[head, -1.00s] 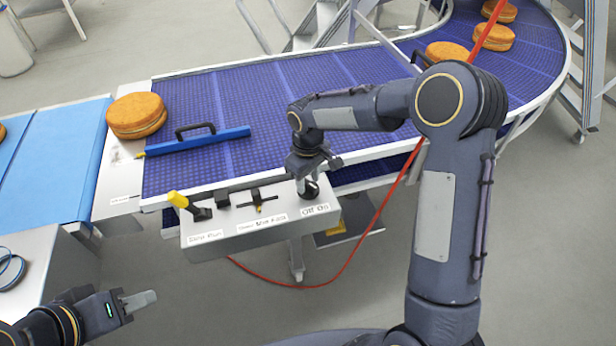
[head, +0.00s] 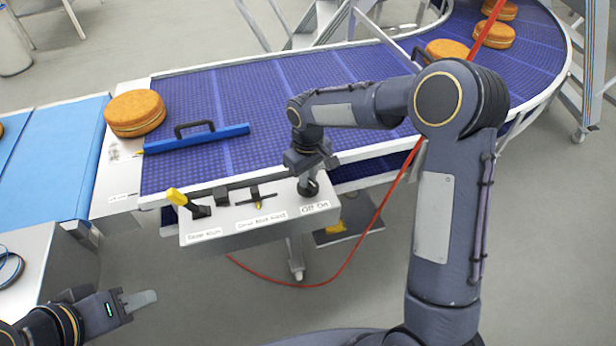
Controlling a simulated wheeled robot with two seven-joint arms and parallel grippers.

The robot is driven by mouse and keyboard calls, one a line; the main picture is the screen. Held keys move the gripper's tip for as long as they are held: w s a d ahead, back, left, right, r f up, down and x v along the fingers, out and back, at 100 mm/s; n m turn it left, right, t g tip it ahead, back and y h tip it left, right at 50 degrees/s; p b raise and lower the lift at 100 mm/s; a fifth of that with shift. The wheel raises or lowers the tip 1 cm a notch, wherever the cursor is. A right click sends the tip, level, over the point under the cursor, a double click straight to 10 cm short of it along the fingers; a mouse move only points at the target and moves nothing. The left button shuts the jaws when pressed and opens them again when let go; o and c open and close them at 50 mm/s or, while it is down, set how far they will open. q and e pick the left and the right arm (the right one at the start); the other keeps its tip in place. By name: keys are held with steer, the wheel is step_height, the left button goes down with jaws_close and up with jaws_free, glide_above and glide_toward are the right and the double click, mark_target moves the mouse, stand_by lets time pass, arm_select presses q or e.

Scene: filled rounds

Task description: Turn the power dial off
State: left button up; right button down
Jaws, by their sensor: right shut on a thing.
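The grey control box (head: 262,236) hangs at the near edge of the blue conveyor. Its black power dial (head: 308,188) sits at the box's right end, above a label reading "Off On". My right gripper (head: 309,180) points down and is shut on the dial; the fingers hide part of it. A yellow-handled lever (head: 180,199) stands at the box's left end, and a smaller selector (head: 257,198) is in the middle. My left gripper (head: 139,302) is at the lower left, away from the box; its jaws cannot be made out clearly.
A blue bar with a black handle (head: 196,138) lies across the conveyor (head: 290,95). A round orange cake (head: 135,113) rests at its left end, with several more at the upper right. A red cable (head: 345,258) loops below the box.

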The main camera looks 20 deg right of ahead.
steer(key=m+b, duration=0.1)
steer(key=m, duration=0.1)
steer(key=shift+m, duration=0.3)
steer(key=m+b, duration=0.1)
steer(key=m, duration=0.1)
steer(key=shift+m, duration=0.4)
steer(key=m, duration=0.5)
steer(key=shift+b, duration=0.4)
steer(key=c, duration=1.4)
jaws_free()
steer(key=shift+o, duration=0.2)
steer(key=shift+r, duration=0.1)
step_height(320, 180, up, 8)
steer(key=shift+f, duration=0.15)
